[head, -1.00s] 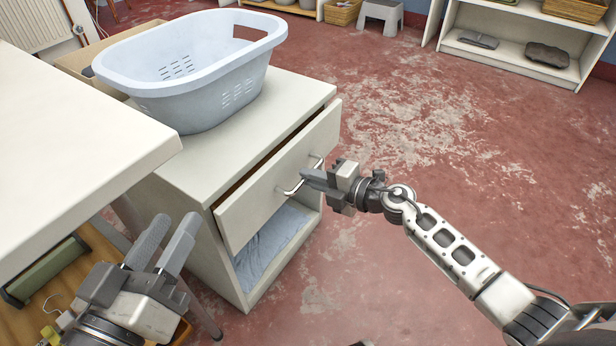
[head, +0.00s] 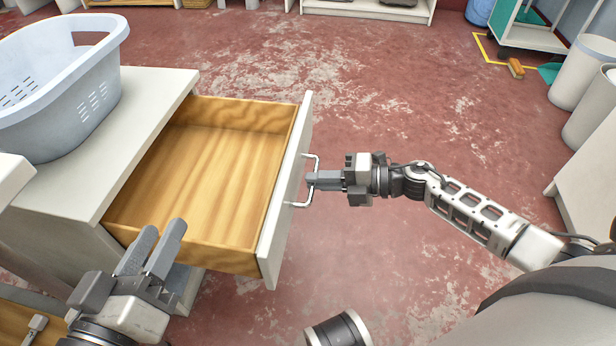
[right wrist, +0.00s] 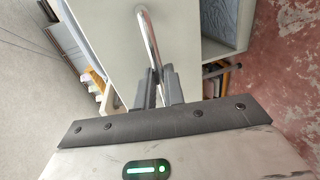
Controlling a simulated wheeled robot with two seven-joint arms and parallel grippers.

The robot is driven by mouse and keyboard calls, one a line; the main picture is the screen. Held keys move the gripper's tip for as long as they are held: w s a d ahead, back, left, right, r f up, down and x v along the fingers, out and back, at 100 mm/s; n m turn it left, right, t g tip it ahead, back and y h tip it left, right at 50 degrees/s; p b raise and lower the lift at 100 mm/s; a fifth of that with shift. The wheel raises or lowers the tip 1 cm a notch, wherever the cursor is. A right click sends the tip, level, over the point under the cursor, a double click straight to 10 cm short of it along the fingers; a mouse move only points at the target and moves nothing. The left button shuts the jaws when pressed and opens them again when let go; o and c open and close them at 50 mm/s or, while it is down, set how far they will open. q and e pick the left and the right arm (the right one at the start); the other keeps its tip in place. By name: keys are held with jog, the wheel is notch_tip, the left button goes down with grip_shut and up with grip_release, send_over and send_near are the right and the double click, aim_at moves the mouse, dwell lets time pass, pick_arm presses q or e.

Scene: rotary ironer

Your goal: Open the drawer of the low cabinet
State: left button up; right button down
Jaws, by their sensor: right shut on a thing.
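The low cabinet (head: 150,88) is white, at the left of the head view. Its drawer (head: 215,165) stands far out, and its bare wooden inside shows empty. The drawer's front panel (head: 287,190) carries a metal bar handle (head: 316,160). My right gripper (head: 314,181) is shut on the handle from the outer side. In the right wrist view the handle (right wrist: 148,40) runs between the two fingers (right wrist: 158,88).
A light blue laundry basket (head: 62,85) stands on the cabinet top. A white table edge (head: 12,178) is at the far left. Bins (head: 582,70) and a white unit (head: 590,185) are at the right. Red floor (head: 400,110) beyond the drawer is clear.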

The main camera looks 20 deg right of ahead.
pick_arm(q)
jog(key=shift+s+d, duration=0.1)
pick_arm(e)
jog(key=shift+s+d, duration=0.3)
jog(key=shift+d, duration=0.2)
pick_arm(q)
jog(key=shift+r, duration=0.1)
pick_arm(e)
jog(key=c, duration=1.5)
grip_release()
pick_arm(q)
jog(key=a+f+m+y+p, duration=0.1)
jog(key=p, duration=0.2)
jog(key=shift+f+g+p, duration=0.25)
jog(key=shift+g+p, duration=0.05)
jog(key=shift+g, duration=0.1)
pick_arm(e)
jog(key=v, duration=1.6)
